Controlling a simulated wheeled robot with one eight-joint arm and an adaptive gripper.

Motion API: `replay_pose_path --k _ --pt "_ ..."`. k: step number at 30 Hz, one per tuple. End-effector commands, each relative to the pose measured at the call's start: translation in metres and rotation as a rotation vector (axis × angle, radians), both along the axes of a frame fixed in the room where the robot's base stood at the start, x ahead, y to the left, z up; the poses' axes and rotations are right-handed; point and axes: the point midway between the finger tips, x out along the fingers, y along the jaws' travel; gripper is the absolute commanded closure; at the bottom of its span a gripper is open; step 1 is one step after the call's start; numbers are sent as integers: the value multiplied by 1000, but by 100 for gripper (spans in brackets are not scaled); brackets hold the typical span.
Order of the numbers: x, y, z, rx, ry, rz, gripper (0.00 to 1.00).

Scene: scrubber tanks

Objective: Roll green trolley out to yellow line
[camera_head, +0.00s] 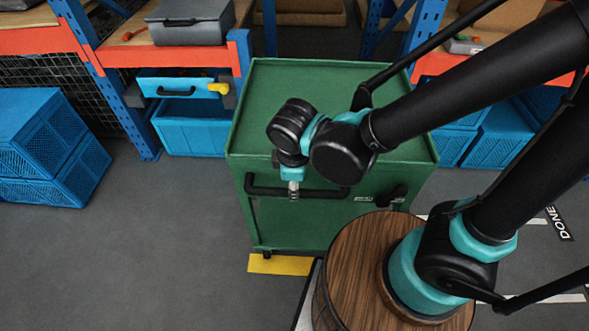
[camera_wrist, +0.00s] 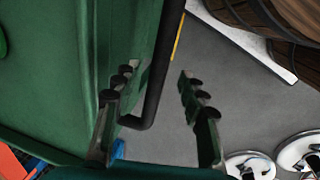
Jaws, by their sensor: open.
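The green trolley (camera_head: 330,95) is a tall cabinet with a flat top, in the middle of the head view. Its black bar handle (camera_head: 300,192) runs across the front. The yellow line (camera_head: 280,264) is a strip on the floor at the trolley's front left bottom corner, partly hidden by it. In the wrist view, my gripper (camera_wrist: 158,100) is open, with one finger on each side of the handle (camera_wrist: 160,75). The handle appears to lie between the fingers without being clamped.
Blue crates (camera_head: 45,145) stand at the left. Orange and blue shelving (camera_head: 165,55) runs behind the trolley, with a grey case (camera_head: 190,20) on it. The grey floor at the front left is clear.

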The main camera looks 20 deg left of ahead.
Motion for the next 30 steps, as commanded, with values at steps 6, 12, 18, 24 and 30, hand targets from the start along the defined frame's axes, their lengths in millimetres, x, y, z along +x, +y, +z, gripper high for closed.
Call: replay_pose_path --k 6,12,18,24,30 --pt "-6 -2 30 0 0 1 58" --pt "-11 -3 56 0 0 1 58" --pt "-14 -4 73 0 0 0 58" --pt "-15 -4 78 0 0 0 58" --pt "-15 -4 78 0 0 0 58"
